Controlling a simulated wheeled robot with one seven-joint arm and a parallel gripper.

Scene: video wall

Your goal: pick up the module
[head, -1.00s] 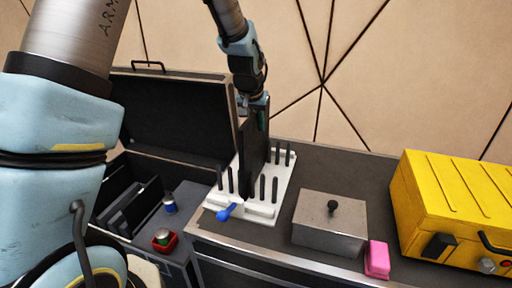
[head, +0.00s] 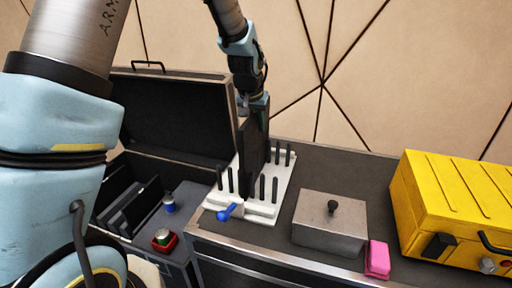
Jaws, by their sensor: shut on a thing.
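The module is a thin black panel (head: 254,158) standing upright in the middle of a white rack (head: 262,208) with black pegs on both sides. My gripper (head: 256,103) is above it and shut on its upper edge. The fingertips are small in this view and partly hidden by the panel. The panel's lower end is down between the pegs; I cannot tell whether it touches the rack's base.
A blue-handled tool (head: 229,211) lies at the rack's front. A grey box with a knob (head: 330,222), a pink block (head: 377,259) and a yellow case (head: 455,205) stand to the right. An open black case (head: 170,120) stands left.

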